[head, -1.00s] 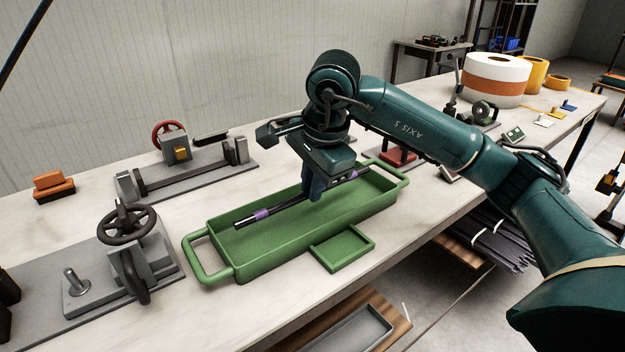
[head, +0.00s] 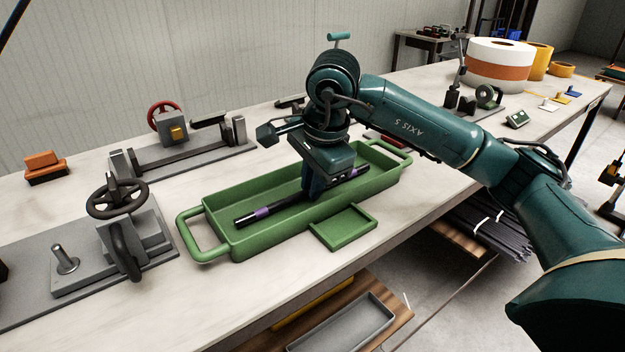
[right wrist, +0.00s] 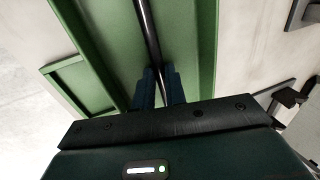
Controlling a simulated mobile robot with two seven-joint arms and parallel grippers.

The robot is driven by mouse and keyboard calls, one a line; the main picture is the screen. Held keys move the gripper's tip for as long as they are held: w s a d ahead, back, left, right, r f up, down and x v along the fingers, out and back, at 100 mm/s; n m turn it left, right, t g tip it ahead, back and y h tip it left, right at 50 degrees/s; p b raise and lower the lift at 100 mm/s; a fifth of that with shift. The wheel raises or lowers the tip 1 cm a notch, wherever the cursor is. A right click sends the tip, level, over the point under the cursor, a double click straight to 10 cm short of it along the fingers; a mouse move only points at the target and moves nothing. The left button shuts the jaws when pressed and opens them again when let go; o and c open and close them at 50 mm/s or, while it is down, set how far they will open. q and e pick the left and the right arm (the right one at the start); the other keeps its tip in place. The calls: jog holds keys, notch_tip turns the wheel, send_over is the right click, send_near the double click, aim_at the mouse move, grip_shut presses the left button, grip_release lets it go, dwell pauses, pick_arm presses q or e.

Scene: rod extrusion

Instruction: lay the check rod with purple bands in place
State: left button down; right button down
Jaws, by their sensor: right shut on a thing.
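The check rod (head: 285,206) is black with purple bands near its two ends. It lies lengthwise within the outline of the green tray (head: 243,242), low in it; I cannot tell whether it touches the floor. My right gripper (head: 313,188) reaches down into the tray and is shut on the rod near its middle. In the right wrist view the rod (right wrist: 149,35) runs between the two blue fingers (right wrist: 158,88), with the green tray (right wrist: 205,40) around it. The fingers hide the middle of the rod. My left gripper is not in view.
A small green side tray (head: 345,227) adjoins the front of the long tray. A grey fixture with a red handwheel (head: 165,117) stands behind, and a vise with a dark handwheel (head: 117,197) at left. An orange block (head: 43,163) lies far left.

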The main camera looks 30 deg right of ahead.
jog(key=c, duration=1.4)
grip_release()
jog(key=shift+o, duration=0.2)
jog(key=shift+r, duration=0.1)
jog(key=p+v, duration=0.1)
jog(key=v, duration=1.2)
